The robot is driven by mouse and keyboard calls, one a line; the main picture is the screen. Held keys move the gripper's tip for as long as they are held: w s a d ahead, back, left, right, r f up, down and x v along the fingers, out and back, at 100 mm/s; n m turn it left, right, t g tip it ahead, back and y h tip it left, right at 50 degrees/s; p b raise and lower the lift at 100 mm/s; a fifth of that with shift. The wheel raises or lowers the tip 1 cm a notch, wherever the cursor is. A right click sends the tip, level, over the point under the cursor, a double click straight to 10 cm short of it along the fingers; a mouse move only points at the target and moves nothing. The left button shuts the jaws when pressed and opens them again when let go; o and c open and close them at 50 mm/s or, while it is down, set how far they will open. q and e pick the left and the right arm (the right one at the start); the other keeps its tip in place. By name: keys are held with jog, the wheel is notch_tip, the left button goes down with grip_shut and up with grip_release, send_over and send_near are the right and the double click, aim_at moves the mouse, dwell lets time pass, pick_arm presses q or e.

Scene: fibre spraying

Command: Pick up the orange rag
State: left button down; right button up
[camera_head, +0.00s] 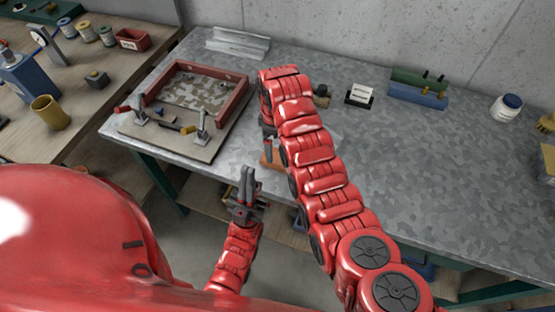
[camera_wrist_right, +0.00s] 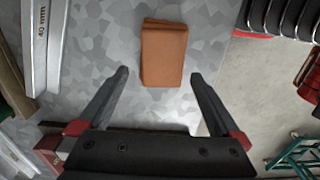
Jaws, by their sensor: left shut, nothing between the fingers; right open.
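The folded orange rag (camera_wrist_right: 164,52) lies flat on the grey metal tabletop near its front edge. In the head view only a part of the rag (camera_head: 268,158) shows beside my right arm, which hides the rest. My right gripper (camera_wrist_right: 159,75) is open and empty, its two fingers pointing at the rag; the rag lies ahead of the fingertips, about midway between them. In the head view the right gripper is mostly hidden by its own arm. My left gripper (camera_head: 246,180) is shut and empty, pointing up, in front of the table edge.
A board with a red frame (camera_head: 205,68) and clamps stands left of the rag. A metal bar marked 40 mm (camera_wrist_right: 43,45) lies left in the wrist view. A green and blue block (camera_head: 418,90) and a white jar (camera_head: 506,107) stand farther right. The tabletop's right middle is clear.

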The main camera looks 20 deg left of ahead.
aim_at(277, 156)
jog(key=shift+s+d+f+p, duration=0.1)
jog(key=shift+s+f+p, duration=0.1)
jog(key=shift+f+p, duration=0.2)
jog(key=f, duration=0.1)
jog(key=f+p, duration=0.2)
jog(key=shift+w+d+f, duration=0.1)
jog(key=shift+d+f, duration=0.1)
jog(key=shift+d, duration=0.1)
jog(key=shift+f, duration=0.7)
jog(key=c, duration=1.2)
